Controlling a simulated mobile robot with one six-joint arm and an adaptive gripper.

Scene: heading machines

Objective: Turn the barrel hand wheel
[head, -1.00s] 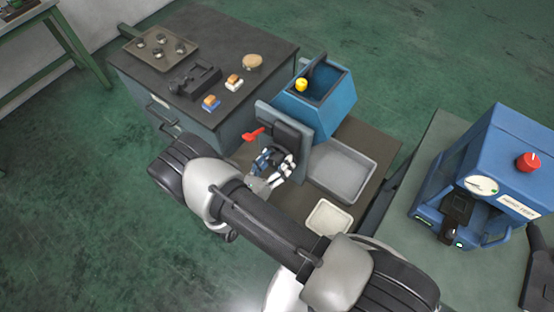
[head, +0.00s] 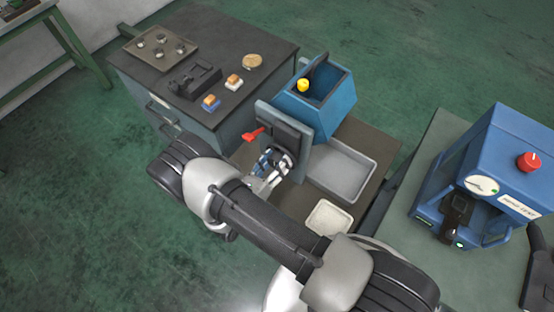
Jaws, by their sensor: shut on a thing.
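The hand wheel (head: 290,158) is a small dark part on the front of the grey upright plate (head: 268,113) of the blue machine, which stands on a brown bench. My gripper (head: 275,167) is at the front of the plate, shut on the wheel's edge as far as I can see. The fingers and my arm hide much of the wheel and what lies behind it. A red lever (head: 253,135) sticks out at the plate's left side.
The blue hopper (head: 318,95) with a yellow knob is behind the plate. A grey tray (head: 345,170) and a small pale tray (head: 329,217) lie to the right. A dark-topped cabinet (head: 225,45) stands at the left back. A blue test machine (head: 490,170) stands at right.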

